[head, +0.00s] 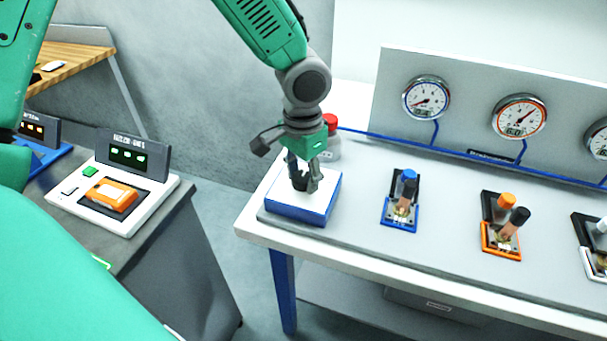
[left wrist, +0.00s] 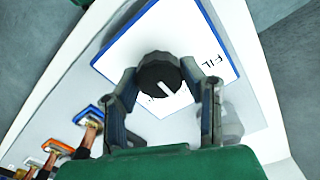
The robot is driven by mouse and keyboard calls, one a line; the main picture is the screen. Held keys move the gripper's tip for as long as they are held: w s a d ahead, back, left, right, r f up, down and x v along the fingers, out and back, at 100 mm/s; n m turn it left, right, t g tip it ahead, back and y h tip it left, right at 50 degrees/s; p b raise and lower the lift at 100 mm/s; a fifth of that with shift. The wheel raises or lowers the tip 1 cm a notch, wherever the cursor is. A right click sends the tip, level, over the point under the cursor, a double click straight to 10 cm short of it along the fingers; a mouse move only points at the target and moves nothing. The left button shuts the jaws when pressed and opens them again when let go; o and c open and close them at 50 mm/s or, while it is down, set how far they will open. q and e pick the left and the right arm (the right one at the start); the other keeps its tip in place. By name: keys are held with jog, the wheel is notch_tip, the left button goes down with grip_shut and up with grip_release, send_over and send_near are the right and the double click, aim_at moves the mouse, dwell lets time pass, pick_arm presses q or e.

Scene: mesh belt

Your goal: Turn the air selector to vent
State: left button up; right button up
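The air selector is a blue box with a white top (head: 285,199) at the table's left end, with a black round knob (head: 299,184) on it. The left wrist view shows the knob (left wrist: 159,73) from above. Its white pointer mark slants toward the picture's lower right. Letters "FIL" show on the white top (left wrist: 205,35); another label below the knob is mostly hidden. My left gripper (head: 302,180) points down over the box, its fingertips (left wrist: 160,70) on opposite sides of the knob and seemingly against it. My right gripper is not in view.
A red-topped grey object (head: 330,140) stands just behind the box. Blue (head: 400,215), orange (head: 500,245) and white-framed valves stand to the right, below round gauges (head: 426,97). A side bench at left holds a white device with an orange block (head: 115,196).

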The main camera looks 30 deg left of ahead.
pick_arm(q)
jog(key=shift+d+r, duration=0.1)
jog(key=shift+r+m+p, duration=0.1)
jog(key=shift+m+p, duration=0.4)
jog(key=shift+p, duration=0.3)
jog(key=m+p, duration=0.3)
jog(key=shift+w+r, duration=0.1)
jog(key=shift+w+m+p, duration=0.1)
jog(key=shift+m+p, duration=1.85)
jog(key=shift+m, duration=0.45)
jog(key=o, duration=0.9)
jog(key=shift+o, duration=1.2)
jog(key=shift+f, duration=0.25)
